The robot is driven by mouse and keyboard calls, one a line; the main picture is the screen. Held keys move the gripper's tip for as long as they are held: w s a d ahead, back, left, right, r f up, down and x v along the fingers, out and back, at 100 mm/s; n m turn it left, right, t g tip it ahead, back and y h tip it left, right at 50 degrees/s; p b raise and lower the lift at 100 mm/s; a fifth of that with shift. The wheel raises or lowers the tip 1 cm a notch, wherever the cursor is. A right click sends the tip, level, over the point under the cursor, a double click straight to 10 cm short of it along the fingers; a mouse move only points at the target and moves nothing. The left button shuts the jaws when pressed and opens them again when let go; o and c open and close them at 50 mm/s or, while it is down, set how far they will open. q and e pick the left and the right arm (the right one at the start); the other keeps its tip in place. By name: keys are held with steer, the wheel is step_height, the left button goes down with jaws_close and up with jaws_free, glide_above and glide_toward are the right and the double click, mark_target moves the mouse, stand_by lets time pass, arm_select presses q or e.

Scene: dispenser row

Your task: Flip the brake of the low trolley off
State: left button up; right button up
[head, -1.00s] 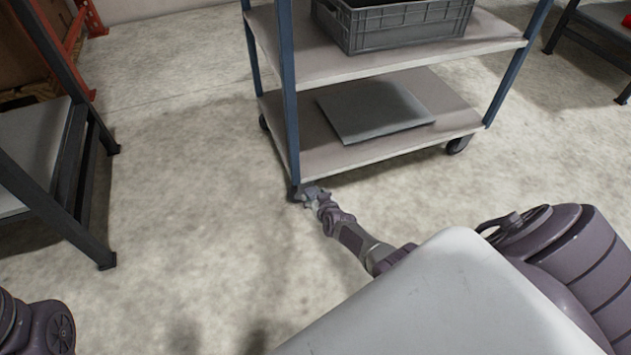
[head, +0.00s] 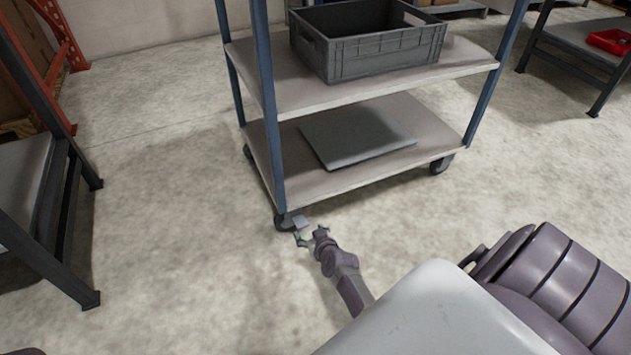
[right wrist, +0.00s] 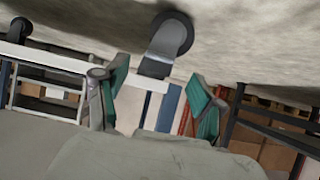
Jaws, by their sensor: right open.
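The low trolley (head: 262,170) has blue posts and two grey shelves, and stands at the centre of the head view. Its near left caster (head: 282,223) has a small light grey brake pedal (head: 300,221) sticking out toward my right gripper. My right gripper (head: 311,232) is open and empty, low near the floor just in front of the pedal. In the right wrist view the picture is turned over; the caster wheel (right wrist: 178,32) and grey pedal (right wrist: 160,58) show beyond and between the open green-padded fingers (right wrist: 158,100). I see no clear contact. My left gripper is out of view.
A grey crate (head: 372,58) stands on the trolley's upper shelf and a flat grey panel (head: 345,150) lies on the lower one. A dark-legged table (head: 30,180) is at left. Another table (head: 575,45) with a red bin (head: 606,41) is at back right. The floor between is clear.

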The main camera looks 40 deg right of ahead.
steer(key=v, duration=0.4)
steer(key=shift+s+a+r, duration=0.1)
steer(key=shift+s+r, duration=0.05)
steer(key=shift+s, duration=0.2)
